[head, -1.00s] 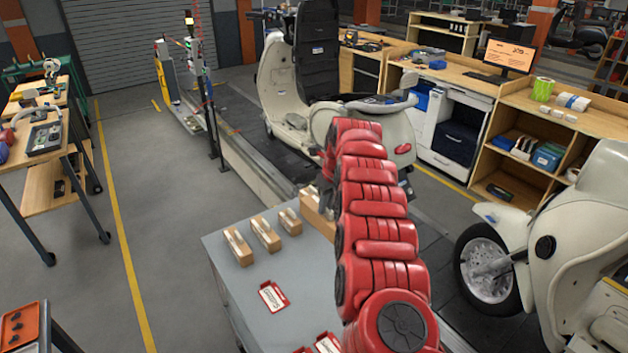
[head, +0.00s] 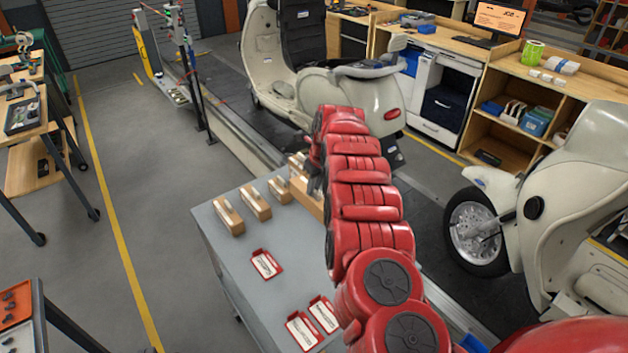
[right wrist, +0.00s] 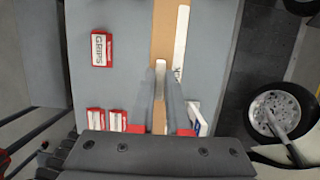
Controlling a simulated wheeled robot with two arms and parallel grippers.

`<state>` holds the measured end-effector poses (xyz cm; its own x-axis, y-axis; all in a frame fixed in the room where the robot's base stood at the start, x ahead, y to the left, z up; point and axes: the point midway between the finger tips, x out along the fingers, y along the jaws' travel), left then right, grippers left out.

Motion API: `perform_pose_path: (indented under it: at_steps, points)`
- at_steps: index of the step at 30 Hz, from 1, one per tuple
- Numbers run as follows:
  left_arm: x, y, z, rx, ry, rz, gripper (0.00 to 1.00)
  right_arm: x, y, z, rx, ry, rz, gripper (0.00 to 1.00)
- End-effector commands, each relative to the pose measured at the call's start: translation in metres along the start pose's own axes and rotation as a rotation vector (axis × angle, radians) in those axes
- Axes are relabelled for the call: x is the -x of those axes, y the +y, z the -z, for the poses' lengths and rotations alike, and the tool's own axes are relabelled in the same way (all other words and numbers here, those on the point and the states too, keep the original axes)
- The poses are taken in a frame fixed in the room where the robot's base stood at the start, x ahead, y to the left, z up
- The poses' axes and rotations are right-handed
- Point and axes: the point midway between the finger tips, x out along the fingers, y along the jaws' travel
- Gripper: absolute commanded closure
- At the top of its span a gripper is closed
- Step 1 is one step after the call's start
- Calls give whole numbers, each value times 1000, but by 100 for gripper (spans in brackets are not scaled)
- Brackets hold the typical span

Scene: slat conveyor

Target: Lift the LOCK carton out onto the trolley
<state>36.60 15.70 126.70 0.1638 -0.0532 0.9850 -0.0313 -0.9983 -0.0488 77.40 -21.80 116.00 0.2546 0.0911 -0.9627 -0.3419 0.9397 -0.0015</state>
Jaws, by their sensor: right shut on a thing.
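My right gripper (head: 314,180) is at the far right part of the grey trolley (head: 225,265), partly hidden behind my red arm. In the right wrist view its two fingers (right wrist: 160,98) are shut on a narrow brown carton with a pale top strip (right wrist: 160,66). Its label is hidden, so I cannot read which carton it is. A larger brown box (right wrist: 168,18) lies under and beyond the fingers, with a white label strip (right wrist: 181,45) whose dark letters are only partly readable. Its edge shows beside the gripper in the head view (head: 301,196). My left gripper is out of view.
Small cartons (head: 228,216) (head: 256,199) (head: 280,190) stand in a row on the trolley. A red-edged card reading GRIPS (right wrist: 101,47) and two more (head: 303,330) (head: 323,314) lie nearer. Scooters (head: 370,100) (head: 570,200) stand on the conveyor to the right. The trolley's middle has free room.

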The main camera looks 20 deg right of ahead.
Motion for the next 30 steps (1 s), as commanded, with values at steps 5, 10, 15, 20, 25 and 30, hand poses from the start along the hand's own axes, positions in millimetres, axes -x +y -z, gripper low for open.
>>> perform_pose_path:
  at_steps: [5, 10, 15, 20, 25, 30]
  points:
    - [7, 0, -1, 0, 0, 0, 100, -22, 0, 7, -1, 2, 0, 100]
    - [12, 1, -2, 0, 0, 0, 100, -40, 0, 13, -2, 5, -2, 100]
    - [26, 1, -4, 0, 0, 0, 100, -60, 0, 18, -1, 3, -1, 100]
    - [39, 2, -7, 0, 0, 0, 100, -77, 0, 22, -1, 1, -1, 100]
    - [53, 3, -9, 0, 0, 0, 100, -95, 0, 27, -1, 0, 0, 100]
    - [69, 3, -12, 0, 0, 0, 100, -114, 0, 32, -1, 1, 0, 100]
